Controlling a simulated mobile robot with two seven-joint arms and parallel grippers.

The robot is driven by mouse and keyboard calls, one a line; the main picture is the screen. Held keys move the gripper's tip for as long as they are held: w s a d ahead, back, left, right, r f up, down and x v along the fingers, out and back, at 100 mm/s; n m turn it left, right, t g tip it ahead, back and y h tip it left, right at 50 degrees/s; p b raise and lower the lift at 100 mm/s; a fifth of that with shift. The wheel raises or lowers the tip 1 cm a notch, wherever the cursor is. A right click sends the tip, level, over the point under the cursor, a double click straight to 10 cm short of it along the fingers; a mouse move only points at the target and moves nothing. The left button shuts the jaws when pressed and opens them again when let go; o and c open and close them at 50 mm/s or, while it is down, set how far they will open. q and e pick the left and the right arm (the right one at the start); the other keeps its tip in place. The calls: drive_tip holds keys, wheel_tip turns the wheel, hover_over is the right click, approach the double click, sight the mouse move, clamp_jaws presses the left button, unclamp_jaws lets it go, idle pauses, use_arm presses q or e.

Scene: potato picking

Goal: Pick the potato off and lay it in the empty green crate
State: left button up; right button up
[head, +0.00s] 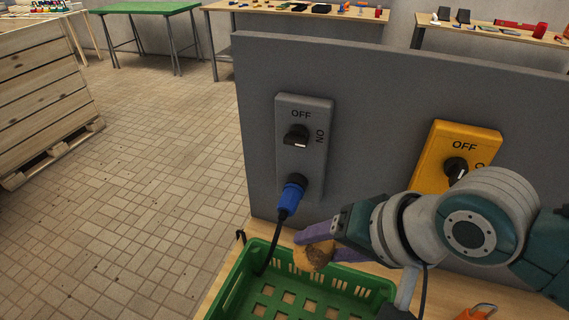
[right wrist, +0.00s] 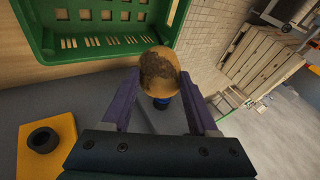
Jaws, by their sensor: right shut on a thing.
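The brown potato (head: 314,256) is between the purple fingers of my right gripper (head: 318,244), which is shut on it. In the head view it is held over the back part of the green crate (head: 236,290). In the right wrist view the potato (right wrist: 158,70) sits between the fingertips, with the crate wall (right wrist: 100,55) close by. The crate's slotted floor shows bare where I can see it; its right end is partly hidden by my arm. My left gripper is not in view.
A grey panel (head: 370,120) stands behind the crate with a grey switch box (head: 303,130) and a yellow one (head: 440,150). A blue plug (head: 291,192) with a black cable hangs down at the crate. An orange-handled object (head: 476,312) lies at lower right.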

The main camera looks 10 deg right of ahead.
wheel_tip(320, 180, down, 8)
drive_tip(key=s+a+b, duration=0.1)
drive_tip(key=s+b, duration=0.1)
drive_tip(key=b, duration=0.4)
drive_tip(key=shift+a, duration=0.2)
drive_tip(key=shift+s, duration=0.1)
drive_tip(key=o, duration=1.5)
drive_tip(key=p+v, duration=0.3)
drive_tip(key=v, duration=0.7)
